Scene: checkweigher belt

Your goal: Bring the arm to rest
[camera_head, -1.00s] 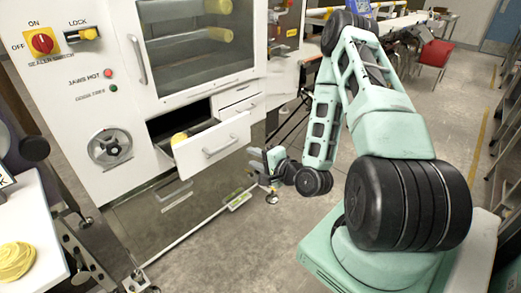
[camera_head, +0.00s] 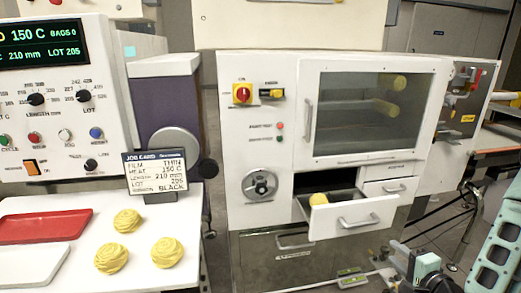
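My gripper (camera_head: 418,266) shows small at the bottom right, low in front of the white cabinet and right of its open drawer. Its fingers are too small and partly cut off by the frame, so I cannot tell whether they are open or shut. Part of my teal arm (camera_head: 497,250) shows at the right edge; the rest of the arm is out of view.
The white sealer cabinet (camera_head: 300,75) has an open drawer (camera_head: 350,218) holding a yellow item (camera_head: 374,217). At left, a white table (camera_head: 100,205) bears a red tray (camera_head: 42,227), yellow coiled nests (camera_head: 167,252) and a job card (camera_head: 155,173). A control panel (camera_head: 60,110) stands behind.

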